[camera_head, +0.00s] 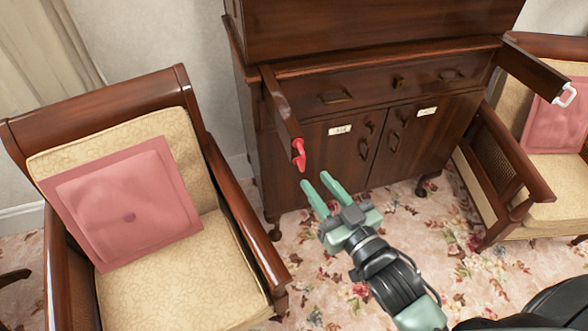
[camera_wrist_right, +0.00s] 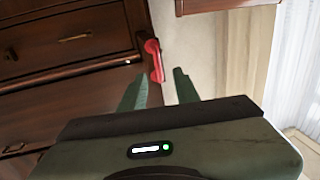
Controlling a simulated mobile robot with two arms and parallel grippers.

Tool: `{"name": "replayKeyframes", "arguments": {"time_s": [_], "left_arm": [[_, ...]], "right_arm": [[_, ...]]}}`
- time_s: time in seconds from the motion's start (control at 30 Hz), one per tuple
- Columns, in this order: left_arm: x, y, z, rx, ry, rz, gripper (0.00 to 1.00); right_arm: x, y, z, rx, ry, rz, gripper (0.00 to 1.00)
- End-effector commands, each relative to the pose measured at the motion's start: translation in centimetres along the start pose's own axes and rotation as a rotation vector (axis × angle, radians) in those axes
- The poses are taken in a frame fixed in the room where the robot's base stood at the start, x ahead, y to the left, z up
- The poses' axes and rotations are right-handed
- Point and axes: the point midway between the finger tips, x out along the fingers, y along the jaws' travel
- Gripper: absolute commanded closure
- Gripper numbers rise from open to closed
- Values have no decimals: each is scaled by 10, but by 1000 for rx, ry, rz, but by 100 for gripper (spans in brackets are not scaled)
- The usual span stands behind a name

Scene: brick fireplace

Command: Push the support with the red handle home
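The support with the red handle is a dark wooden bar (camera_head: 281,105) sticking out from the left side of the wooden cabinet (camera_head: 330,72). Its red handle (camera_head: 299,153) is on the outer end, and it also shows in the right wrist view (camera_wrist_right: 154,60). My right gripper (camera_head: 315,181) is open and empty, just below and in front of the red handle in the head view. In the right wrist view its two green fingers (camera_wrist_right: 160,76) are spread apart, with the red handle beyond the gap. I see no contact. My left gripper is not in view.
A second support (camera_head: 533,72) with a white handle (camera_head: 567,94) sticks out at the cabinet's right. An armchair with a pink cushion (camera_head: 125,205) stands at the left, another (camera_head: 510,175) at the right. Flowered carpet (camera_head: 400,215) lies in front of the cabinet.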

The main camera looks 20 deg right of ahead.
Motion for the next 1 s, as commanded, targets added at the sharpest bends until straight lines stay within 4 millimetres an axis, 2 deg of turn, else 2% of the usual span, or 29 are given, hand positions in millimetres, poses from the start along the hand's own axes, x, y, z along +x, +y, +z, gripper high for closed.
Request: {"name": "replayKeyframes", "arguments": {"time_s": [0.2, 0.4, 0.57, 0.8, 0.83, 0.93, 1.0], "left_arm": [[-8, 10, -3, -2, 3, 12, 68], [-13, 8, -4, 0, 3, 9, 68], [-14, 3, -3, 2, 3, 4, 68], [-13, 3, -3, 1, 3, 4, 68], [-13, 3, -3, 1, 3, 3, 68], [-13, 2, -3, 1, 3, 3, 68], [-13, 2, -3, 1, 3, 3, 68]], "right_arm": [[34, 0, -3, -1, 2, 0, 69], [62, 0, -1, 1, 0, 1, 69], [72, 0, 0, 0, -1, 0, 69], [73, 0, 1, 1, -2, 0, 69], [73, 0, 1, 0, -2, 0, 72], [73, 0, 1, 0, -2, 0, 99], [73, 0, 1, 0, -2, 0, 100]]}}
